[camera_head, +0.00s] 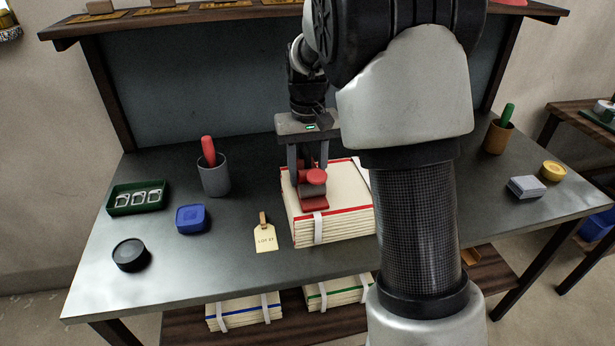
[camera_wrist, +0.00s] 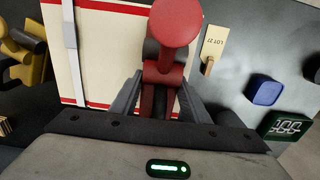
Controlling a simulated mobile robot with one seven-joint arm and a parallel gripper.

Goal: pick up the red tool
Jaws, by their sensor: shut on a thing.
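The red tool (camera_head: 315,178) is a small red piece with a round red knob and a dark grey middle, over the top of a stack of cream cloths with red edging (camera_head: 339,225). My gripper (camera_head: 308,178) points down with a finger on each side of the tool and is shut on it. In the wrist view the tool (camera_wrist: 174,25) stands between the two fingers (camera_wrist: 160,95), its round knob toward the camera. I cannot tell whether the tool's base touches the cloth. My arm hides the right part of the stack.
A grey cup (camera_head: 214,178) with a red handle, a blue box (camera_head: 192,219), a green tray (camera_head: 112,206), a black round tin (camera_head: 130,254) and a tag (camera_head: 265,237) lie to the left. A brown cup (camera_head: 496,138), grey block (camera_head: 527,187) and yellow tin (camera_head: 553,170) stand right.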

